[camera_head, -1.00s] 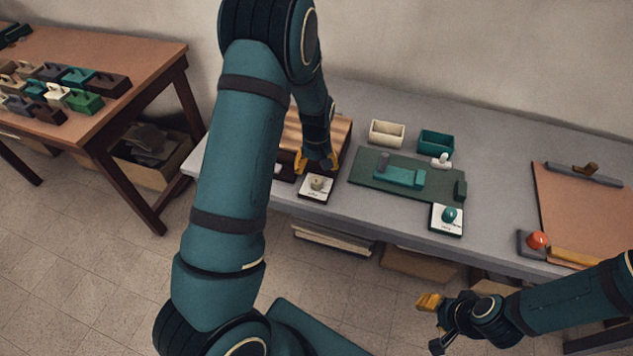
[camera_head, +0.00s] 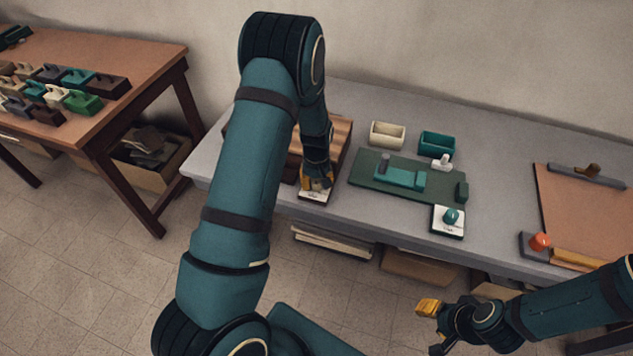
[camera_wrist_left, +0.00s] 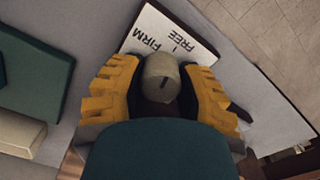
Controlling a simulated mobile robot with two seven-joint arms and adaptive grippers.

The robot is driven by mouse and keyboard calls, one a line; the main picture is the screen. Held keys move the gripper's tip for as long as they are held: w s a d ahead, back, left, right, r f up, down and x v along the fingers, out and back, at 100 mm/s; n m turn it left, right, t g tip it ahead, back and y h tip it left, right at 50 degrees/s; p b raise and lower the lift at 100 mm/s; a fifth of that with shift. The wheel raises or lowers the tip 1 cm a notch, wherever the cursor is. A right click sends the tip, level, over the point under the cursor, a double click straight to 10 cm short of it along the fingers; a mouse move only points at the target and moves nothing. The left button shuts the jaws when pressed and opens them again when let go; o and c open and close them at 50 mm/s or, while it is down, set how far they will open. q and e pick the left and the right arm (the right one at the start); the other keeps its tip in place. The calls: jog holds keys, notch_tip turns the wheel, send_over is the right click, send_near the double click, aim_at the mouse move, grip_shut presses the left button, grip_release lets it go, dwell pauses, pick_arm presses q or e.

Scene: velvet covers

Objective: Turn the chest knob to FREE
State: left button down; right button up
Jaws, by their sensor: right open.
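The pale round knob (camera_wrist_left: 162,78) sits on a white plate (camera_wrist_left: 150,32) marked FIRM and FREE. In the head view the plate (camera_head: 315,196) lies at the table's front edge, before a wood-striped box (camera_head: 340,135). My left gripper (camera_head: 317,184) is down at the knob and hides most of it. In the wrist view its yellow fingers (camera_wrist_left: 163,88) stand on both sides of the knob; whether they press it is unclear. My right gripper (camera_head: 432,326) is open and empty, front right.
A green board (camera_head: 368,182) with a teal block lies right of the box. Behind it are cream (camera_head: 387,135) and teal (camera_head: 437,144) bins. A teal knob (camera_head: 452,217) and an orange knob (camera_head: 540,241) stand further right. Bare grey table lies between them.

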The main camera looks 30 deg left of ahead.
aim_at(317, 180)
pick_arm(q)
jog(key=shift+m+b, duration=0.3)
jog(key=shift+m, duration=1.3)
jog(key=c, duration=0.6)
grip_release()
jog(key=shift+o, duration=0.2)
notch_tip(317, 180, up, 12)
